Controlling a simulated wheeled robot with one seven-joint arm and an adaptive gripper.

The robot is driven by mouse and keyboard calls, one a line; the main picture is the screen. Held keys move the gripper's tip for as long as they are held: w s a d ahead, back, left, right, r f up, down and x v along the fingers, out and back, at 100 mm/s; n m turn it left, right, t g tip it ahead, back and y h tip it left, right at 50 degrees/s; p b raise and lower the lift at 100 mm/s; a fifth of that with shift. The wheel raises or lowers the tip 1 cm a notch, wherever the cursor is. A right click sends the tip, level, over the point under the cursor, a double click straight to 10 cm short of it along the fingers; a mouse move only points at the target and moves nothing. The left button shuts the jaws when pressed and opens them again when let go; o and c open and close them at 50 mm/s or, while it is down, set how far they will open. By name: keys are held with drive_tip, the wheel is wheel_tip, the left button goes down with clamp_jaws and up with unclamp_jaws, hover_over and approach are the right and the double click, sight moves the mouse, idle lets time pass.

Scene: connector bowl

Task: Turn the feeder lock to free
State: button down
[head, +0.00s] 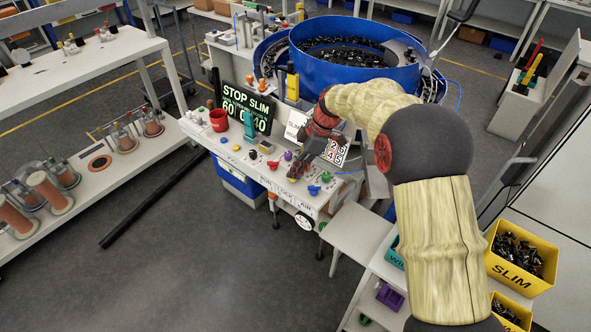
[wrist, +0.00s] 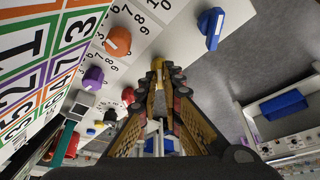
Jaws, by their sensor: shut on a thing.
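The feeder lock is a small yellow knob on the front of the white bench, above the printed word LOCK; in the head view its yellow edge (head: 290,182) shows below my gripper (head: 299,166). In the wrist view its yellow top (wrist: 157,64) shows at the fingertips of my gripper (wrist: 160,84). The fingers are shut on this knob from both sides. They hide most of it, so I cannot tell which way it points.
A blue knob (wrist: 211,24) stands close to the right in the wrist view. Orange (wrist: 118,40), purple (wrist: 93,77) and red (wrist: 128,96) knobs are to the left. A red mug (head: 219,120) and a dark display (head: 244,107) stand farther back on the bench (head: 233,144).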

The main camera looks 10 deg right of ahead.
drive_tip(key=shift+n, duration=0.3)
drive_tip(key=c, duration=2.1)
unclamp_jaws()
drive_tip(key=shift+o, duration=0.7)
drive_tip(key=v, duration=1.2)
drive_tip(key=shift+w, duration=0.2)
